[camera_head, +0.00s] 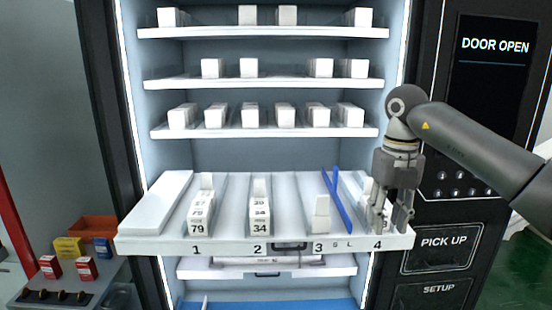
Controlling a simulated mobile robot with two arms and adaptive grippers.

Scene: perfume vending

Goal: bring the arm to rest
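My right gripper (392,216) points down over lane 4 at the right end of the pulled-out shelf (140,245). Its fingers are apart, with white showing between them. A small white box (367,189) is beside the fingers in lane 4, partly hidden by them; I cannot tell whether they touch it. My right arm (475,145) reaches in from the right, in front of the machine's dark panel. My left gripper is not in view.
The pulled-out shelf holds white boxes in lanes 1 (201,218), 2 (260,218) and 3 (320,213). A blue strip (337,200) leans near lane 3. Fixed shelves with boxes are above. A "DOOR OPEN" screen (490,60) is right. Small boxes (86,268) stand at lower left.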

